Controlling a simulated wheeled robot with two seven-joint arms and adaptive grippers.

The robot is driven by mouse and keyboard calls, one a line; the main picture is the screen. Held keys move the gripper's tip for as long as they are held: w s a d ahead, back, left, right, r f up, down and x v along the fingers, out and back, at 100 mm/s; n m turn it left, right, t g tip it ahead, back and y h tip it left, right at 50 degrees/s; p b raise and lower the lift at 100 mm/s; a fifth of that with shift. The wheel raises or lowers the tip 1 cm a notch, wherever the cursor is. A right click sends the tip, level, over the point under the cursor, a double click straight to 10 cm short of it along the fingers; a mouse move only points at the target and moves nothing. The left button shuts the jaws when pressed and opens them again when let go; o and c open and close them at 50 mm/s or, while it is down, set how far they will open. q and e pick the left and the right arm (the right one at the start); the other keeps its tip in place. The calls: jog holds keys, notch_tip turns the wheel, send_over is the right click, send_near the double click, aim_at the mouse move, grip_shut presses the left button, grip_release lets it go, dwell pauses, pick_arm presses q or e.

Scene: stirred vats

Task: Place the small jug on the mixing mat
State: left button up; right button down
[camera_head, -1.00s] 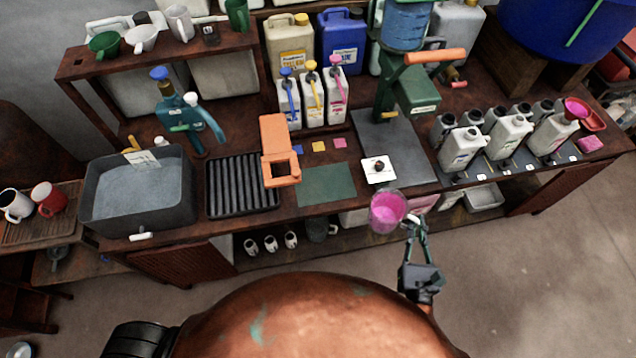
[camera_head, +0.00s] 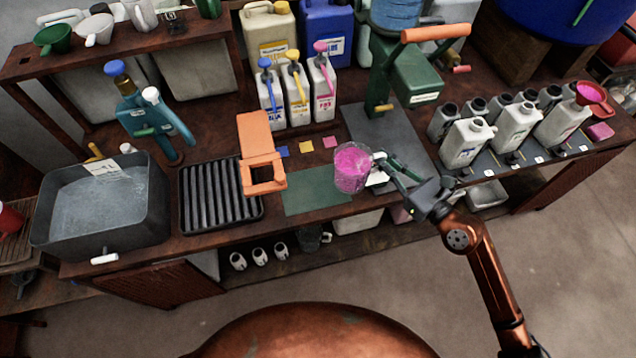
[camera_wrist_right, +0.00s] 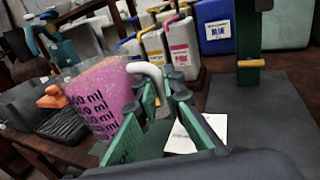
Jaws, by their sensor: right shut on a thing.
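The small jug (camera_head: 352,168) is clear, with pink contents. My right gripper (camera_head: 381,162) is shut on its handle and holds it over the right end of the green mixing mat (camera_head: 315,192), seemingly above the bench top; the exact gap cannot be told. In the right wrist view the jug (camera_wrist_right: 100,100) shows volume marks in ml, tilted in the picture, with its white handle between the green fingers (camera_wrist_right: 158,90). The jug hides part of the mat's right end. My left gripper is not in view.
An orange stand (camera_head: 262,150) is left of the mat, beside a black ribbed rack (camera_head: 220,192) and a grey basin (camera_head: 102,208). Pump bottles (camera_head: 297,88) stand behind. A white card (camera_head: 384,178) and green press (camera_head: 410,75) are to the right.

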aim_at(350, 162)
jog(key=a+f, duration=0.1)
jog(key=a, duration=0.2)
jog(key=w+a+f, duration=0.1)
jog(key=a+f, duration=0.1)
jog(key=a, duration=0.1)
jog(key=w+a+f+b, duration=0.1)
jog(key=a, duration=0.2)
jog(key=shift+w+f, duration=0.2)
jog(key=shift+w, duration=0.05)
jog(key=a+f+b, duration=0.1)
jog(key=f, duration=0.1)
jog(key=a+f+b, duration=0.1)
jog(key=f+b, duration=0.1)
jog(key=f, duration=0.1)
jog(key=w+a+f+b, duration=0.1)
jog(key=a+f, duration=0.1)
jog(key=f, duration=0.1)
jog(key=shift+a, duration=0.1)
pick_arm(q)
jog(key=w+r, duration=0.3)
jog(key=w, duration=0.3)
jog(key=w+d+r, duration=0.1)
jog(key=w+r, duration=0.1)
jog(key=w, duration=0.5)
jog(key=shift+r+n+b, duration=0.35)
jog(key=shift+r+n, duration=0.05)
pick_arm(e)
jog(key=shift+f, duration=0.1)
jog(key=shift+f, duration=0.1)
